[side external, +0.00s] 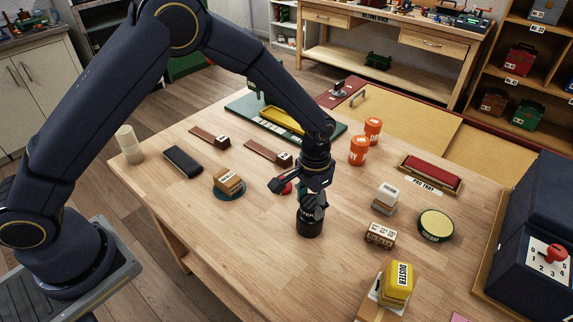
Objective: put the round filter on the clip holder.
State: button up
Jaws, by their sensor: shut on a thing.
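My gripper (312,203) points down over the middle of the table and is shut on a dark round, short cylinder (309,226) with small pale lettering. I take this to be the round filter, but its lettering is too small to read. The cylinder is upright at or just above the tabletop; I cannot tell whether it touches. The fingers partly hide its top. I cannot make out with certainty which thing is the clip holder.
A labelled brown block (380,235), grey-white block (386,197) and green-rimmed round tin (435,225) stand right. A yellow duster block (397,282) is in front. Orange cans (359,150) and a red pad tray (431,173) are behind. Bare wood (250,255) lies front left.

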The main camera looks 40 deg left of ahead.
aim_at(311, 202)
jog(key=shift+f, duration=0.2)
jog(key=o, duration=1.1)
jog(key=shift+r, duration=0.15)
notch_tip(311, 202, up, 12)
jog(key=s+a+r+n+t, duration=0.1)
jog(key=s+a+r, duration=0.3)
jog(key=a+r, duration=0.15)
jog(key=s+a+r+t, duration=0.1)
jog(key=s+a+r, duration=0.25)
jog(key=r, duration=0.35)
jog(key=s+a+r+n+t, duration=0.1)
jog(key=s+a, duration=0.3)
jog(key=s, duration=0.3)
jog(key=s+a+r+n+t, duration=0.1)
jog(key=s+a+t, duration=0.1)
jog(key=s+a, duration=0.3)
jog(key=s, duration=0.3)
jog(key=shift+t, duration=0.3)
